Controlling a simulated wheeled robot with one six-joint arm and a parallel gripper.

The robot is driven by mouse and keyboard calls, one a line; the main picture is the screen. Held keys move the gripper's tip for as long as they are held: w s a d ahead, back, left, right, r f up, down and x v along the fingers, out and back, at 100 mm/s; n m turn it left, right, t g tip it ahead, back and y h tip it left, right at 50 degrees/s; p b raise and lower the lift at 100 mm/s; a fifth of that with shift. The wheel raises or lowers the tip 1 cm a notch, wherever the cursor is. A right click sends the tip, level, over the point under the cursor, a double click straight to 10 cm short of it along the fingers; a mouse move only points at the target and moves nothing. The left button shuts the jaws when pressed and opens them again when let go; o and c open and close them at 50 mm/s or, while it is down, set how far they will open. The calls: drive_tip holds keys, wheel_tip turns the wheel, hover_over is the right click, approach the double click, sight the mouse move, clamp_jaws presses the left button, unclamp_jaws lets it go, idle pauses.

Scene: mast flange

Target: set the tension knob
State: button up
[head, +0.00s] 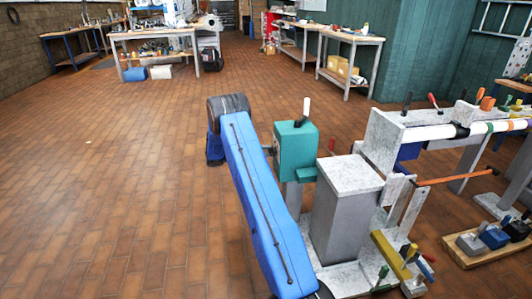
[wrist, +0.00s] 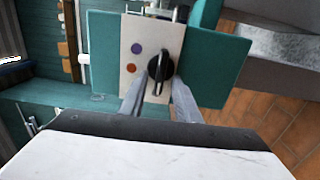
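The tension knob (wrist: 159,67) is a round black dial with a raised grip bar, standing nearly upright in the wrist view. It sits on a cream plate (wrist: 136,40) on the front of a teal box (wrist: 221,70). A purple dot (wrist: 137,48) and an orange-red dot (wrist: 131,68) are to its left. My gripper (wrist: 160,86) is open, with one grey finger at each lower side of the knob; contact cannot be told. In the head view the teal box (head: 296,148) stands just right of my blue arm; the knob and gripper fingers are not visible there.
A grey block (head: 346,205) and the white-grey machine frame (head: 383,140) stand right of the teal box. A wooden board with small clamps (head: 490,243) lies at the far right. Workbenches (head: 155,38) are at the back. Tiled floor (head: 100,180) on the left is clear.

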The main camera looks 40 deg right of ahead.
drive_tip(key=v, duration=1.6)
drive_tip(key=shift+a, duration=0.35)
drive_tip(key=shift+w, duration=0.1)
